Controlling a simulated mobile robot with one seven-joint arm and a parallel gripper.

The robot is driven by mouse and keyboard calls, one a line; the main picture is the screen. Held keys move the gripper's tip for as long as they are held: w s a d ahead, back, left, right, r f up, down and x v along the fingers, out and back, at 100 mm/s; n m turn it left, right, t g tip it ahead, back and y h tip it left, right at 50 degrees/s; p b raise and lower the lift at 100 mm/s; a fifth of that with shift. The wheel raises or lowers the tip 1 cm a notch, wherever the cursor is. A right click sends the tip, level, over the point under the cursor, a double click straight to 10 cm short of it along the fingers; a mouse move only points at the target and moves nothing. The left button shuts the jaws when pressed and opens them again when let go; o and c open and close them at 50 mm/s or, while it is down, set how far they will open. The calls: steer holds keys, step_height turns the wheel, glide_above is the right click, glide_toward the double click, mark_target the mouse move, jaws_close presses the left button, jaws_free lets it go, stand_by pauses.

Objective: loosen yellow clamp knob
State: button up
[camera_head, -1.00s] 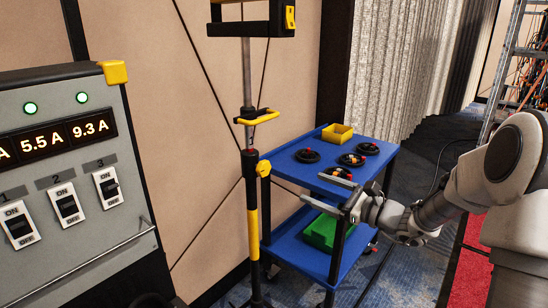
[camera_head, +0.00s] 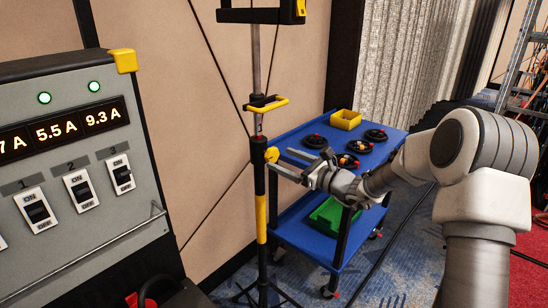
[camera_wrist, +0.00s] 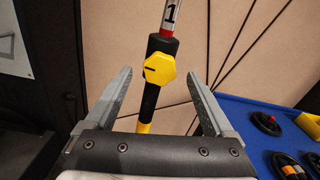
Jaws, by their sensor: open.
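The yellow clamp knob (camera_head: 272,155) sits on the black collar of the upright stand pole (camera_head: 260,180). In the wrist view the knob (camera_wrist: 159,68) is a yellow faceted disc with a dark line on its face. There it appears between my two fingers and beyond their tips. My gripper (camera_head: 283,163) is open and empty, with its fingers pointing left at the knob. In the wrist view my gripper (camera_wrist: 158,75) spans both sides of the knob. The fingers appear apart from it; the exact gap cannot be told.
A blue cart (camera_head: 290,140) stands behind my gripper, with black cable coils (camera_head: 375,135) and a yellow bin (camera_head: 345,119) on top and a green bin (camera_head: 328,214) below. A yellow handle (camera_head: 268,105) is above the knob. A switch panel (camera_head: 70,150) stands at left.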

mark_target(274, 156)
steer(key=shift+x, duration=2.15)
steer(key=shift+c, duration=0.3)
steer(key=c, duration=1.3)
steer(key=shift+b, duration=0.35)
